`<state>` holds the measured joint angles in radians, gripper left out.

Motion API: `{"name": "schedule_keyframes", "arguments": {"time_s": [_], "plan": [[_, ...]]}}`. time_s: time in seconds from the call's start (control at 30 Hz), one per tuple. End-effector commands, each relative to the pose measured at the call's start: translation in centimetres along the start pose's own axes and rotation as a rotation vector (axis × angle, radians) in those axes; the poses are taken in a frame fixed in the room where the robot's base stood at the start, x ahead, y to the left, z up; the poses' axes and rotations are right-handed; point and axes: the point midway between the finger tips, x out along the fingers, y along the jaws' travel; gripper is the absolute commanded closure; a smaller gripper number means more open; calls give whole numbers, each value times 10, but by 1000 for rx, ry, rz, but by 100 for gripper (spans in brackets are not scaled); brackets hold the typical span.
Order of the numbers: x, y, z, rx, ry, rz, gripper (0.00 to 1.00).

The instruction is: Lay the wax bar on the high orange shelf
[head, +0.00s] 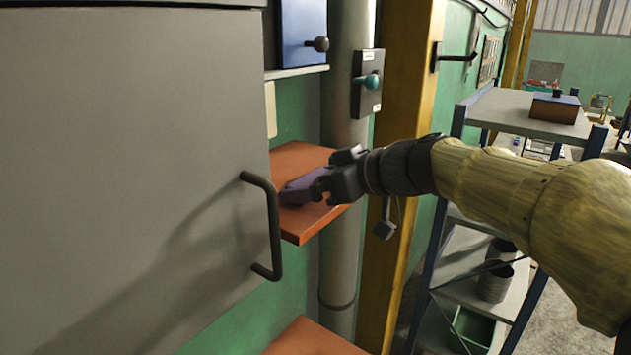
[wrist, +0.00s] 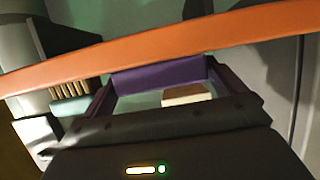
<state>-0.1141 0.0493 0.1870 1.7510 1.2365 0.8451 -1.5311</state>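The wax bar (head: 302,187) is a purple block at the tip of my gripper (head: 322,182). In the head view it overlaps the top of the high orange shelf (head: 298,154), near its front part. I cannot tell whether it touches the shelf or hangs just above it. In the wrist view the purple bar (wrist: 158,77) spans between the two fingers, so my gripper (wrist: 163,88) is shut on it. An orange shelf edge (wrist: 150,55) crosses the wrist view along the bar. The shelf's left part is hidden behind a grey door.
The large grey door (head: 130,150) with a dark handle (head: 272,225) stands close left of the shelf. A grey pipe (head: 340,260) runs vertically behind it. A lower orange shelf (head: 315,340) lies below.

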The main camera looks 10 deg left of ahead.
Motion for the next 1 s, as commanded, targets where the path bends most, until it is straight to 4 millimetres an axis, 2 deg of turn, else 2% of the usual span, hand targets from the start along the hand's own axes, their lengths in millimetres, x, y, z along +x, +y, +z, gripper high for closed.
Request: {"name": "schedule_keyframes", "arguments": {"time_s": [0.33,0.43,1.0], "plan": [[-1,0,-3,0,0,0,0],[-10,1,0,-3,2,2,0],[-110,0,0,-3,1,2,0]]}}
